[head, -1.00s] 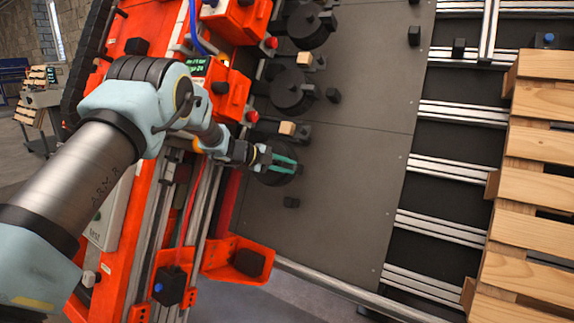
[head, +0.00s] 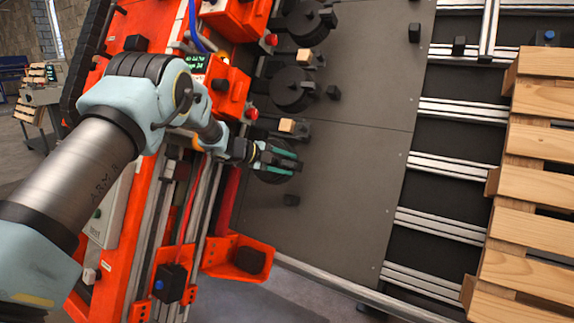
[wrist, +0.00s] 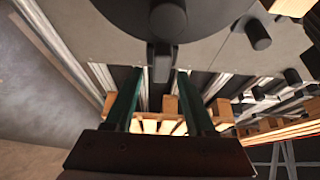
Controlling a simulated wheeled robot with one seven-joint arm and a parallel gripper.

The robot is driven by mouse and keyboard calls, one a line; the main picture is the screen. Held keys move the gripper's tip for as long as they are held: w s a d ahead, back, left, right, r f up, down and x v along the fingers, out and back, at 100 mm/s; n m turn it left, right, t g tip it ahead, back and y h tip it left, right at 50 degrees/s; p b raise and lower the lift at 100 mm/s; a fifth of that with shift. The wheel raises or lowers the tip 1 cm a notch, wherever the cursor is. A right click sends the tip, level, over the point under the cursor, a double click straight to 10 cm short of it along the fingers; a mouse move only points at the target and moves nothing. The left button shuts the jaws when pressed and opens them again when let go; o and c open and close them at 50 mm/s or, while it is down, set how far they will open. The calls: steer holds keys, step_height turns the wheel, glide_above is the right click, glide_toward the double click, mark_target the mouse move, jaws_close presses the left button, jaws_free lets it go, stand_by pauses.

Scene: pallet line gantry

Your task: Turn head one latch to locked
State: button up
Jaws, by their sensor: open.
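A dark round disc (head: 272,176) sits on the grey panel, the lowest of a row, partly hidden by my gripper. In the wrist view the disc (wrist: 115,12) fills the top, with a round knob and a short black lever (wrist: 161,62) pointing down from it. I take this lever for the latch; no label I can read confirms it. My gripper (head: 297,160) is in front of the disc. In the wrist view my gripper (wrist: 160,73) is open, its two teal fingers on either side of the lever's end. I see no contact.
Similar discs (head: 291,90) stand above along the panel, with wooden blocks (head: 287,126) and black knobs (head: 333,92) beside them. Orange housings (head: 232,90) are close on the left. A wooden pallet (head: 540,145) lies at the right.

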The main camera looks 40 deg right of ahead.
steer(key=v, duration=1)
steer(key=shift+a, duration=0.3)
